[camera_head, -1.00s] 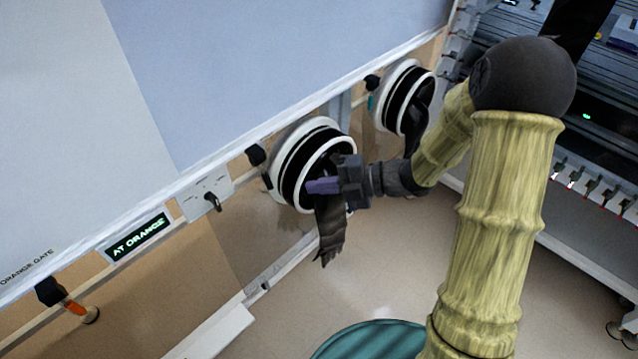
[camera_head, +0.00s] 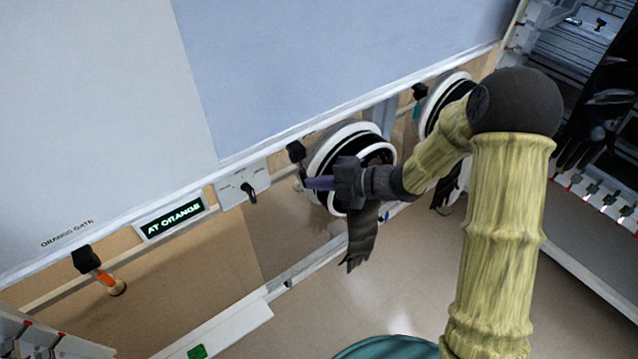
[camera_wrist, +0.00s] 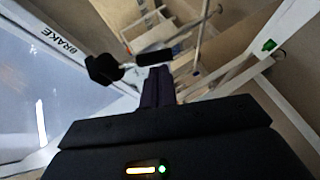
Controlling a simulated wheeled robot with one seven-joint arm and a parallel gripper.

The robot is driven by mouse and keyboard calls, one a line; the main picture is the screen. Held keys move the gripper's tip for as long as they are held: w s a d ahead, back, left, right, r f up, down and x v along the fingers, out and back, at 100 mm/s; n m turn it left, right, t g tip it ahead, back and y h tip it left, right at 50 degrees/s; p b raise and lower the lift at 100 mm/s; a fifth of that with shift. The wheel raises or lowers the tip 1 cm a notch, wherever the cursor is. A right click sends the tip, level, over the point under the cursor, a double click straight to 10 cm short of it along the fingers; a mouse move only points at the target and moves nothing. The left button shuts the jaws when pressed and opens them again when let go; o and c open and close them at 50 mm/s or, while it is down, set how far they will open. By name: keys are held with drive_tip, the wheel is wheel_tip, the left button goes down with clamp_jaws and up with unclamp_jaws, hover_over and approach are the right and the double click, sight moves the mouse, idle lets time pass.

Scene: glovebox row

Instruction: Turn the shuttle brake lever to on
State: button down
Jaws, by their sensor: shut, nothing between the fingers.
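My gripper (camera_head: 309,183) is shut and empty, its purple fingers pointing left in front of the near glove port. In the head view the fingertips overlap the lower end of a dark lever hanging from a black mount (camera_head: 297,150); I cannot tell whether they touch. The wrist view shows the word BRAKE (camera_wrist: 60,40) on the wall edge, by a black knob (camera_wrist: 103,68) and a black bar (camera_wrist: 155,57) just beyond my fingers (camera_wrist: 157,88). This looks like the brake lever; its on and off marks are not readable.
A white plate with a small black switch (camera_head: 249,192) is left of my gripper. The near glove port (camera_head: 330,140), with a hanging dark glove (camera_head: 361,240), is right behind my gripper.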

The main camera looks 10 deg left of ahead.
drive_tip(key=shift+f, duration=0.15)
drive_tip(key=a+f+n+y+b, duration=0.1)
drive_tip(key=y+b, duration=0.1)
drive_tip(key=b, duration=0.4)
drive_tip(key=w+a+f+n+t+y+b, duration=0.1)
drive_tip(key=b, duration=0.6)
drive_tip(key=shift+w+f+y, duration=0.1)
drive_tip(key=shift+w+y, duration=0.15)
drive_tip(key=shift+y, duration=0.15)
drive_tip(key=shift+b, duration=0.35)
drive_tip(key=shift+d, duration=0.1)
drive_tip(key=s+d, duration=0.4)
drive_tip(key=d, duration=0.8)
drive_tip(key=shift+s+d+p, duration=0.15)
drive_tip(key=shift+s+p, duration=0.05)
drive_tip(key=shift+p, duration=0.15)
